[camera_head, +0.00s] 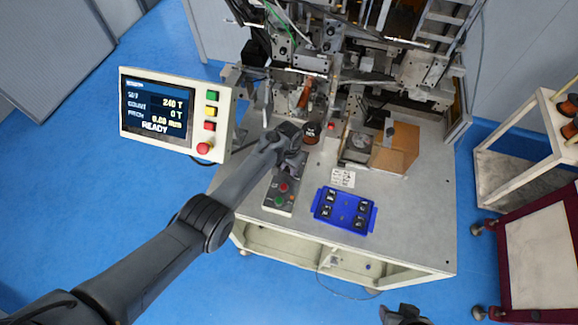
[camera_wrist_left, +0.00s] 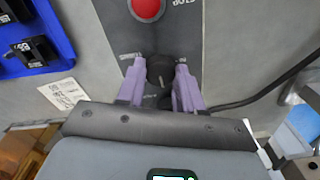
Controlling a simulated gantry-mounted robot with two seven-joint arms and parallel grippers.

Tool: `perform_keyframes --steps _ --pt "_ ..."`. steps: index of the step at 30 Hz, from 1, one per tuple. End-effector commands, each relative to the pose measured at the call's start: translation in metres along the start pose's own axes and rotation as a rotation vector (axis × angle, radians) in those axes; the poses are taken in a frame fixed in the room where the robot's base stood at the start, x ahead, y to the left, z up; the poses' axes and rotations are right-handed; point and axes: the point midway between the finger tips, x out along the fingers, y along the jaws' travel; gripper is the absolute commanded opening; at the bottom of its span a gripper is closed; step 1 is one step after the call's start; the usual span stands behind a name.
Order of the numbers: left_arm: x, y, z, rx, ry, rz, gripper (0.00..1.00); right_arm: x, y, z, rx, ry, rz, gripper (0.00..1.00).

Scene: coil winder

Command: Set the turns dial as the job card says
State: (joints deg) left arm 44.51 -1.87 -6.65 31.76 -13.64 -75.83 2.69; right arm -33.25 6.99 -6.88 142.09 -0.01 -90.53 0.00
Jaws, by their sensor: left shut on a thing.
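The turns dial is a black round knob (camera_wrist_left: 160,68) on a dark control panel (camera_wrist_left: 172,38), with a small label on each side. My left gripper (camera_wrist_left: 160,84) is shut on the knob, one purple finger at each side. In the head view the left gripper (camera_head: 291,163) hides the dial at the far end of the control box (camera_head: 279,193). The job card (camera_head: 343,178) lies flat on the table, its print too small to read; it also shows in the left wrist view (camera_wrist_left: 62,93). My right gripper (camera_head: 404,316) is partly visible at the bottom edge, its jaws unclear.
A display (camera_head: 158,110) reads SET 240 T, COUNT 0 T and READY. A red button (camera_wrist_left: 147,8) sits near the dial. A blue tray (camera_head: 372,216) with several black parts stands right of the box. The winder and a brown box (camera_head: 396,148) are behind.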

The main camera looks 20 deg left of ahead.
Motion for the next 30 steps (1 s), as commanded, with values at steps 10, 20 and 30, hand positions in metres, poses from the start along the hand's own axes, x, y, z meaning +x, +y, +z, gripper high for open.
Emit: perform_keyframes --steps 10,20,30 --pt "0.001 -0.0003 0.0005 0.026 -0.001 0.0 0.05 0.0 -0.0015 -0.0005 0.006 0.001 -0.005 0.43" --pt "0.0009 -0.0003 0.0005 0.024 -0.001 0.0 0.57 0.0 -0.0013 -0.0005 0.005 0.001 -0.004 0.43" --pt "-0.001 0.0 -0.0001 0.024 0.0 0.0 0.61 -0.0006 0.0008 -0.0001 -0.003 0.0 0.002 0.43"
